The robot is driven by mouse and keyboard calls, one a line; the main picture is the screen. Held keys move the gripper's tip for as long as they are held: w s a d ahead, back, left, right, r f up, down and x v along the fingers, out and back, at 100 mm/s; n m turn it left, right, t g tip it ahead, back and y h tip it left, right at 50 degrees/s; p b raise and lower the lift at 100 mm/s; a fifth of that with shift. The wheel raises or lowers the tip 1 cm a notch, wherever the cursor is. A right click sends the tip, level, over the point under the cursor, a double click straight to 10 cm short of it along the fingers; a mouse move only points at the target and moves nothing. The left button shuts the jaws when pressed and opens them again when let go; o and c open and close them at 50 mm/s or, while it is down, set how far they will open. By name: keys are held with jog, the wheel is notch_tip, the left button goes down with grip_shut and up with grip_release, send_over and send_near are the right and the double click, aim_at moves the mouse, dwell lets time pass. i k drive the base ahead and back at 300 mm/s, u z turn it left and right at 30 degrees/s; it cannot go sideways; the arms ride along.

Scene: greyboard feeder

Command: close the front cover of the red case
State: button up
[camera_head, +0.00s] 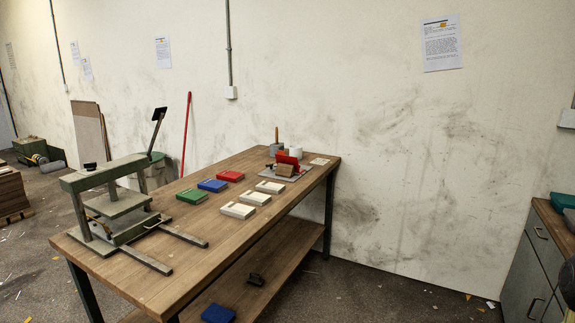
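Two red things are on the wooden workbench (190,240). A flat red case (230,176) lies in a row with a blue case (212,185) and a green case (191,195); it looks shut. Farther back, a red piece (289,160) stands raised or tilted on a grey mat (293,178), with a brown block (286,170) just in front of it. It may be an open cover, but it is too small to tell. My gripper is not in view.
Several cream cases (254,198) lie along the bench's right side. A grey-green press (120,205) stands at its near left end, its bars reaching across the top. A blue case (218,314) lies on the lower shelf. The floor right of the bench is mostly clear up to a grey cabinet (527,270).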

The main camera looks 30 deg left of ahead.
aim_at(283, 159)
jog(key=z, duration=0.05)
jog(key=i, duration=1.5)
jog(key=u, duration=1.25)
jog(key=i, duration=0.5)
jog(key=u, duration=0.55)
